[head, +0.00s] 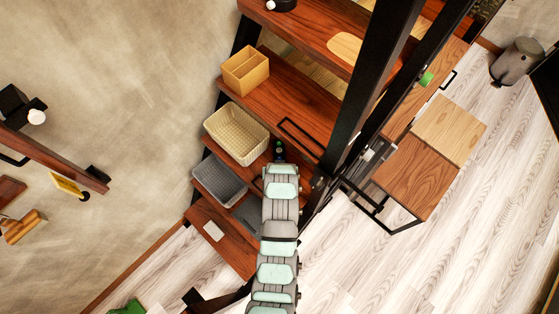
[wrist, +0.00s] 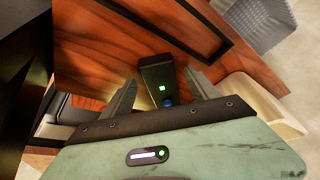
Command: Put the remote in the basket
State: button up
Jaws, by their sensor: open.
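A black oblong object that looks like the remote (wrist: 153,72), with a lit green square and a blue spot, lies on a reddish-brown wooden step. It is partly visible beyond my arm's end in the head view (head: 279,149). My gripper (wrist: 159,77) is open, with its two fingers apart on either side of the remote's near end; I cannot tell whether they touch it. A cream woven basket (head: 237,134) stands to the left of the remote in the head view, and at the right of the wrist view (wrist: 252,100). It looks empty.
A grey basket (head: 219,180) stands on the step below the cream one. A yellow divided box (head: 245,70) is on the step above. A dark metal frame (wrist: 212,35) lies close beside the remote. Black posts (head: 372,80) rise to the right.

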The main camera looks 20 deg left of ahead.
jog(key=shift+c, duration=0.6)
grip_shut()
dwell(0.3)
